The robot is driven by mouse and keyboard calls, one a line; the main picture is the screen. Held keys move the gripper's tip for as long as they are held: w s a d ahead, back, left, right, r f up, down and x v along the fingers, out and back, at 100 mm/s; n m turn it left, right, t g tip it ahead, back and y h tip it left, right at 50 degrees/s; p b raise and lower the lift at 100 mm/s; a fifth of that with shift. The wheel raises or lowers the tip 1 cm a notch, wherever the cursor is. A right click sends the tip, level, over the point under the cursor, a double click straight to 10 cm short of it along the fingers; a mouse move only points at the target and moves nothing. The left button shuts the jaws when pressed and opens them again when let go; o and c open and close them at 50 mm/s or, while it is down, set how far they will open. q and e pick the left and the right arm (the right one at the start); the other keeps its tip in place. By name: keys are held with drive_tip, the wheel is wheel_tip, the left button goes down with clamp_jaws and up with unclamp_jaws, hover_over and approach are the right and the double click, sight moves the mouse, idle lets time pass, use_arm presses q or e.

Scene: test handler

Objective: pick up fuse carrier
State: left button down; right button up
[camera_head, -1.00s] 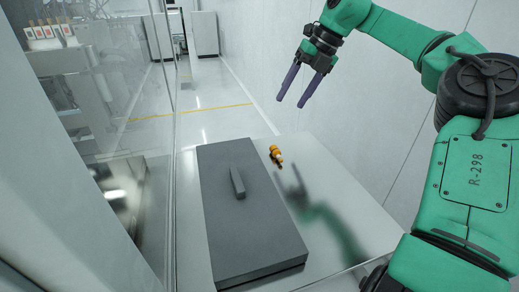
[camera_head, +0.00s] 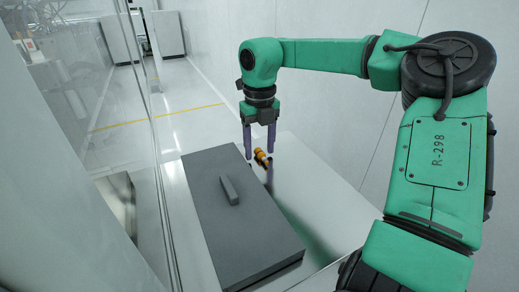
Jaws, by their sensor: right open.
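A small orange piece with a dark end, which I take to be the fuse carrier (camera_head: 262,158), lies on the pale table beside the far right edge of a dark grey box. My right gripper (camera_head: 259,151) points down with its two purple fingers spread apart and nothing between them. In the picture its fingertips sit just above and around the orange piece; I cannot tell how much height is left between them. My left gripper is out of view.
The dark grey box (camera_head: 235,235) takes up the table's left part, with a grey raised bar (camera_head: 229,190) on top. The table (camera_head: 315,195) is clear to the right. A glass panel (camera_head: 95,120) stands on the left, and a white wall (camera_head: 370,25) on the right.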

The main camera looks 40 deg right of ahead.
drive_tip(key=shift+d+f, duration=0.3)
drive_tip(key=shift+f, duration=0.05)
drive_tip(key=shift+a+r, duration=0.1)
drive_tip(key=shift+a, duration=0.15)
clamp_jaws()
drive_tip(key=shift+d+r, duration=0.1)
drive_tip(key=shift+d, duration=0.05)
